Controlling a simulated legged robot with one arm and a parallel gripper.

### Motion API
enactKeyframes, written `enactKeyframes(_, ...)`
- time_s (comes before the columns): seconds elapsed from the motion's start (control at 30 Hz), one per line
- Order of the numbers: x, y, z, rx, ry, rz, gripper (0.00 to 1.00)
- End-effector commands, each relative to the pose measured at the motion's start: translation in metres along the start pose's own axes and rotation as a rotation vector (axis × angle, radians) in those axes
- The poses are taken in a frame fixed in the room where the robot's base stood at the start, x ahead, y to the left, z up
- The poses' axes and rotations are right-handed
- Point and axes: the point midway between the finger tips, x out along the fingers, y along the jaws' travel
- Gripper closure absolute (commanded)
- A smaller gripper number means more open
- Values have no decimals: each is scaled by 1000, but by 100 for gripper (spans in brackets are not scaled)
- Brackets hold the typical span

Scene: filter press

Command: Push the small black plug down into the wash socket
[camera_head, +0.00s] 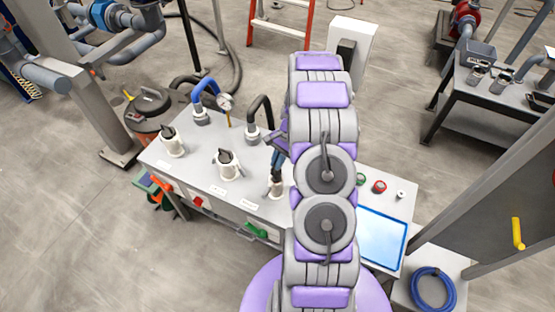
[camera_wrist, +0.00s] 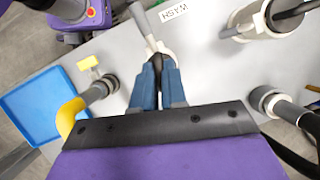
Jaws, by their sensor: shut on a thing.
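The wash socket (camera_head: 275,191) is a white cup with a side handle, standing on the grey bench left of my arm. In the wrist view the socket (camera_wrist: 164,47) shows just beyond my fingertips, beside a label reading WASH, upside down. My gripper (camera_head: 277,172) points down at the socket's mouth. In the wrist view my gripper (camera_wrist: 156,66) has its blue fingers close together, shut on the small black plug (camera_wrist: 157,62). The fingers hide most of the plug. I cannot tell how deep it sits in the socket.
Two more white sockets with black pieces, a middle one (camera_head: 228,168) and a far-left one (camera_head: 173,148), stand on the bench. A blue hose (camera_head: 206,88) and a black hose (camera_head: 261,108) rise behind them. A yellow elbow (camera_wrist: 70,116) and blue tray (camera_wrist: 35,105) are nearby.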

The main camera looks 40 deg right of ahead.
Motion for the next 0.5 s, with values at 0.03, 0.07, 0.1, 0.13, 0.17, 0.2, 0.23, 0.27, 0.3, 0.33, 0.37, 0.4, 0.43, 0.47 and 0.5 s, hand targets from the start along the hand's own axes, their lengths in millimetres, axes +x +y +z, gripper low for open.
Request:
enactKeyframes(0.03, 1, 0, 0, 0, -1, 0, 100)
enactKeyframes(0.07, 2, 0, 0, 0, -1, 0, 100)
enactKeyframes(0.1, 2, 0, -1, 0, -1, 0, 100)
enactKeyframes(0.13, 3, 0, -1, 0, -1, 0, 100)
enactKeyframes(0.17, 4, 0, -1, 0, -1, 0, 100)
enactKeyframes(0.2, 5, 0, -2, 0, -1, 0, 100)
enactKeyframes(0.23, 5, 0, -2, 0, -1, 0, 100)
enactKeyframes(0.27, 6, 0, -2, 0, -1, 0, 100)
enactKeyframes(0.3, 6, 0, -3, 0, -1, 0, 100)
enactKeyframes(0.33, 7, 0, -3, 0, -1, 0, 100)
enactKeyframes(0.37, 8, 0, -3, 0, -1, 0, 100)
enactKeyframes(0.4, 8, 1, -3, 0, -1, 0, 100)
enactKeyframes(0.43, 9, 1, -4, 0, -1, 0, 100)
enactKeyframes(0.47, 10, 1, -4, 0, -1, 0, 100)
enactKeyframes(0.5, 10, 1, -4, 0, -1, 0, 100)
